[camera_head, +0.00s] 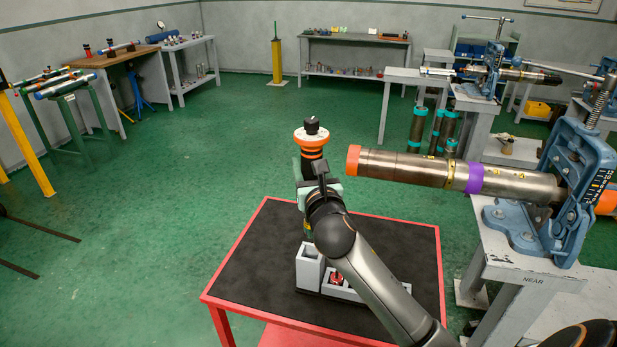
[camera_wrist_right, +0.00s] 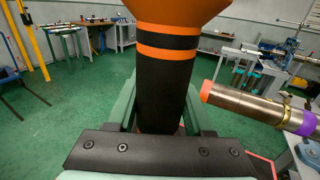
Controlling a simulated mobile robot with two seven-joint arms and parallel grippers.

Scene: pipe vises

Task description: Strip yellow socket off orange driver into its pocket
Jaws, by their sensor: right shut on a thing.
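The orange driver (camera_head: 311,142) stands upright over the red-edged table, with an orange collar, a black knob on top and a black body. My right gripper (camera_head: 322,190) is shut around its body. In the right wrist view the driver's black grip (camera_wrist_right: 166,95) with orange bands sits between my green fingers (camera_wrist_right: 160,105). The driver's lower end, just above a grey block of pockets (camera_head: 309,268), is mostly hidden by my wrist. A small yellowish-green patch shows there; I cannot tell whether it is the yellow socket. My left gripper is not in view.
The table's black top (camera_head: 255,275) is clear on the left. A red part (camera_head: 337,279) sits in the low grey tray beside the tall pocket. A steel pipe (camera_head: 410,168) with an orange end juts from a blue vise (camera_head: 575,175), close to the right of my gripper.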

